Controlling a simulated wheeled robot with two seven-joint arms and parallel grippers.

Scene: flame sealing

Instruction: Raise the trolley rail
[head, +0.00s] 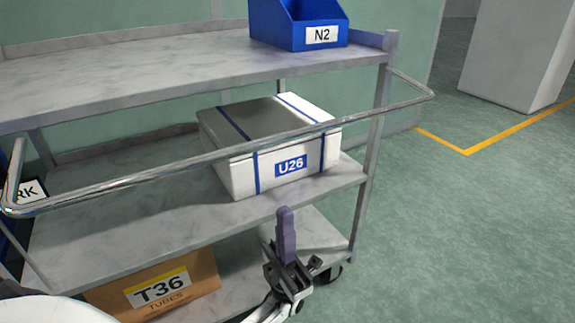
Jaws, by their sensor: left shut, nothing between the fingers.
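The trolley rail (222,153) is a shiny metal bar across the front of the grey trolley (120,85). It stands out from the trolley at about the height between the top and middle shelves, with bent ends at left and right. My left gripper (287,212) is below the rail, in front of the middle shelf's front edge. Its purple fingers point up and are shut with nothing between them. It looks apart from the rail. My right gripper is not in view.
A white box (245,178) marked U26 sits on the middle shelf. A blue bin (283,30) marked N2 stands on the top shelf. A cardboard box (205,270) marked T36 is on the bottom shelf. Green floor (480,220) to the right is clear.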

